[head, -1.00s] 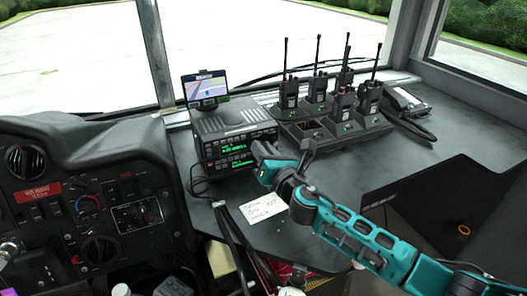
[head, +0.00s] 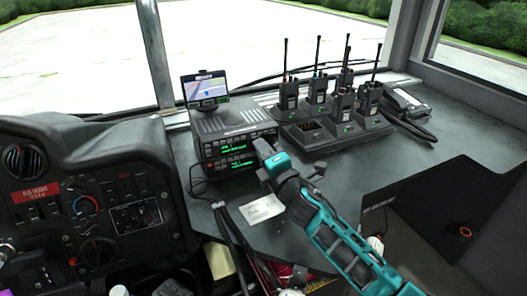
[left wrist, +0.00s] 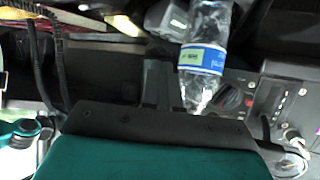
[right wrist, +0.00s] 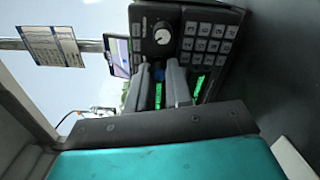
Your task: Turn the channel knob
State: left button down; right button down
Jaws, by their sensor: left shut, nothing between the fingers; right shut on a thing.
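The black radio stack (head: 221,126) with two green displays stands on the dash shelf. My right gripper (head: 262,151) is at the right end of its front face. In the right wrist view the two grey fingers (right wrist: 160,66) are close together against the panel, shut on the channel knob, which they hide. Another round silver knob (right wrist: 162,34) shows just beyond the fingertips, beside a keypad (right wrist: 207,38). My left gripper (left wrist: 163,72) is shut and empty in the left wrist view, away from the radio. It is outside the head view.
A charger tray (head: 303,134) with several walkie-talkies stands right of the radio. A small navigation screen (head: 205,86) sits on top of it. A paper note (head: 261,209) lies in front. A water bottle (left wrist: 204,55) is close to my left gripper. Cables hang below the shelf edge.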

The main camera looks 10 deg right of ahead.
jog(key=shift+m, duration=0.9)
jog(key=m, duration=0.2)
jog(key=shift+m, duration=0.3)
jog(key=shift+m+p, duration=0.3)
jog(key=c, duration=1.3)
grip_release()
